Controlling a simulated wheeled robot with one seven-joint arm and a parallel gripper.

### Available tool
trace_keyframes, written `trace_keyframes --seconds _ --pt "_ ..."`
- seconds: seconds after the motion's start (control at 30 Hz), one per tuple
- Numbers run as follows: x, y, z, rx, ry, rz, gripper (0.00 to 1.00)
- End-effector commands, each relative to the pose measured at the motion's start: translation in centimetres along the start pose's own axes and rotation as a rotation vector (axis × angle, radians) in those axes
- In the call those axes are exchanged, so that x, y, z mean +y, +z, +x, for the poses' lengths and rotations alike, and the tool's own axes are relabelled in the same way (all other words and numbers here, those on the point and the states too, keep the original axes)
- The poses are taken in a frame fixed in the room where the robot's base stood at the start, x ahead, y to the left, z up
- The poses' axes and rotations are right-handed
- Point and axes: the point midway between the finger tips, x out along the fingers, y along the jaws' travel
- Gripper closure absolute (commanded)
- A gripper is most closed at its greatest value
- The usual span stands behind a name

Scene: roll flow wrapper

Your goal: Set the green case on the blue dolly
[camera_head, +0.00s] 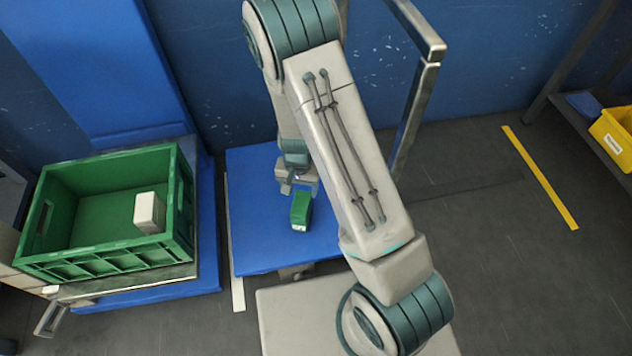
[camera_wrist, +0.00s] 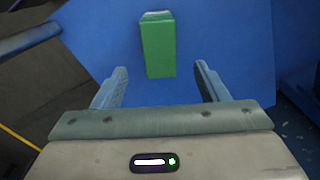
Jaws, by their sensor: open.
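The small green case (camera_head: 301,210) lies on the flat top of the blue dolly (camera_head: 262,250) in the head view. In the wrist view the green case (camera_wrist: 157,47) lies on the blue surface (camera_wrist: 225,40), beyond my fingertips and between their lines. My gripper (camera_head: 300,187) is just behind the case in the head view, partly hidden by my arm. In the wrist view my gripper (camera_wrist: 160,80) shows its two fingers apart with nothing between them. The case appears apart from both fingers.
A green crate (camera_head: 105,255) with a white box (camera_head: 149,212) inside stands at left. A metal-framed post (camera_head: 415,105) rises behind my arm. A yellow bin (camera_head: 615,135) sits on a shelf at right. Floor between the dolly and the yellow line (camera_head: 540,178) is clear.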

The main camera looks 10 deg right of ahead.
Motion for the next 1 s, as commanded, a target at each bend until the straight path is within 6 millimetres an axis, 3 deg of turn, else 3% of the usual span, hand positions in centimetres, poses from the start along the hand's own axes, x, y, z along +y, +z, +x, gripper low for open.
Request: trace_keyframes --seconds 0.27,0.6,0.8,1.0 --pt "0.8 0.9 -9.6 -0.008 -0.092 -0.093 0.33" --pt "5.4 4.9 -20.8 0.026 -0.121 -0.255 0.33" --pt "9.2 8.2 -25.4 0.066 -0.083 -0.335 0.33" --pt "12.1 10.7 -27.8 0.094 -0.031 -0.381 0.33"
